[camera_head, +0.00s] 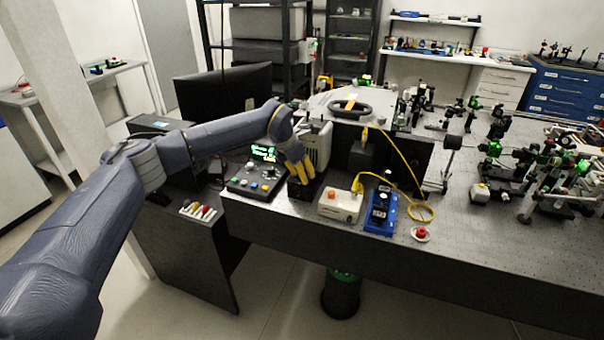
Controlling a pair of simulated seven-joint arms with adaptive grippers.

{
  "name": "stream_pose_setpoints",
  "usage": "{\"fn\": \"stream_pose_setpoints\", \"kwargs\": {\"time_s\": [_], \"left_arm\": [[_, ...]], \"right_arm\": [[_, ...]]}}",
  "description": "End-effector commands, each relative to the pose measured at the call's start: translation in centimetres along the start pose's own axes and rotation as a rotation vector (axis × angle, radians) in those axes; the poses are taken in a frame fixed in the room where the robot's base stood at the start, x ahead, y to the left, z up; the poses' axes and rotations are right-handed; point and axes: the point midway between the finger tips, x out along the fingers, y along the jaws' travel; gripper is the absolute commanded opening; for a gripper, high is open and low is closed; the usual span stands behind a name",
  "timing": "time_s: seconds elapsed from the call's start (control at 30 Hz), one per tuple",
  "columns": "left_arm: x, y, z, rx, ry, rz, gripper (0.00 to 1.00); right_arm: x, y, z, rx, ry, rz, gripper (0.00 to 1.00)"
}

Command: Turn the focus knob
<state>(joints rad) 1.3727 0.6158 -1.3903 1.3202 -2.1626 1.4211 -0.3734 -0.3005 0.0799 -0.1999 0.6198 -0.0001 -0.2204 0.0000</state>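My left gripper (301,174) has yellow fingers and points down at a small black box (304,192) near the bench's front edge. The fingertips are at or just above its top. They cover the spot beneath them, so I cannot tell if they touch or grip a knob there. The spacing of the fingers is too small to read. No part is clearly marked as the focus knob. A blue device with black parts (380,210) stands further right, apart from the gripper. My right gripper is out of view.
A control panel (257,177) with a green display stands left of the gripper. A white box with an orange button (340,205) stands just right, joined to a yellow cable (409,171). A red button (421,234) sits near the front edge. Optics crowd the bench's right side.

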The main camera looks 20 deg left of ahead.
Motion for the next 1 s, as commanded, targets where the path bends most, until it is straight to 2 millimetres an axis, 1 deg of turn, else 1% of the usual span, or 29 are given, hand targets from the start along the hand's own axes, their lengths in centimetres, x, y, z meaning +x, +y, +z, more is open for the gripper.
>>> {"fn": "stream_pose_setpoints", "kwargs": {"time_s": [0.03,0.07,0.3,0.33,1.0], "left_arm": [[-0.01,0.00,0.00,0.000,0.000,0.000,0.28],[-0.01,0.00,0.00,0.000,0.000,0.000,0.30],[-0.02,0.01,-0.01,0.000,0.000,0.000,0.03],[-0.03,0.01,-0.01,0.000,0.000,0.000,0.00],[-0.12,0.03,0.14,0.001,-0.003,0.001,0.00]], "right_arm": [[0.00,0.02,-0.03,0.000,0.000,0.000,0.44],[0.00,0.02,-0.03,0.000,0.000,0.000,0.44],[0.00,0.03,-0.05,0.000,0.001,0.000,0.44],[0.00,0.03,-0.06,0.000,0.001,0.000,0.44],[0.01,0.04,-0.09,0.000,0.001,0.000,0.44]]}}
